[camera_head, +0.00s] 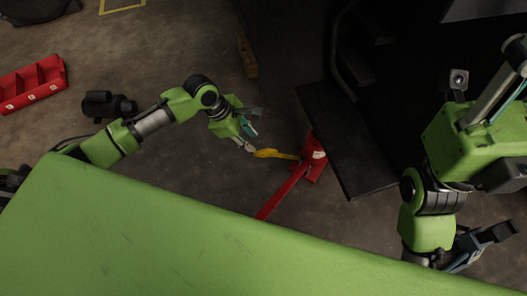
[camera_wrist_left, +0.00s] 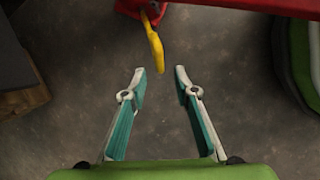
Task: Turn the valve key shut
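The yellow valve key (camera_head: 275,153) sticks out to the left from a red fixture (camera_head: 313,158) beside the dark slab. My left gripper (camera_head: 254,140) is at the key's free end. In the left wrist view the key (camera_wrist_left: 154,42) points down toward my open left fingers (camera_wrist_left: 159,72), its tip close to the line between the fingertips. The fingers are apart and nothing is held. The red body (camera_wrist_left: 135,6) shows at the top edge, partly cut off. My right gripper (camera_head: 482,246) is at the lower right, away from the key; its finger opening is unclear.
A red bar (camera_head: 283,192) runs down-left from the fixture, close to my left gripper. A dark slab (camera_head: 345,140) stands right of it. A red bin (camera_head: 33,83) lies on the floor at far left.

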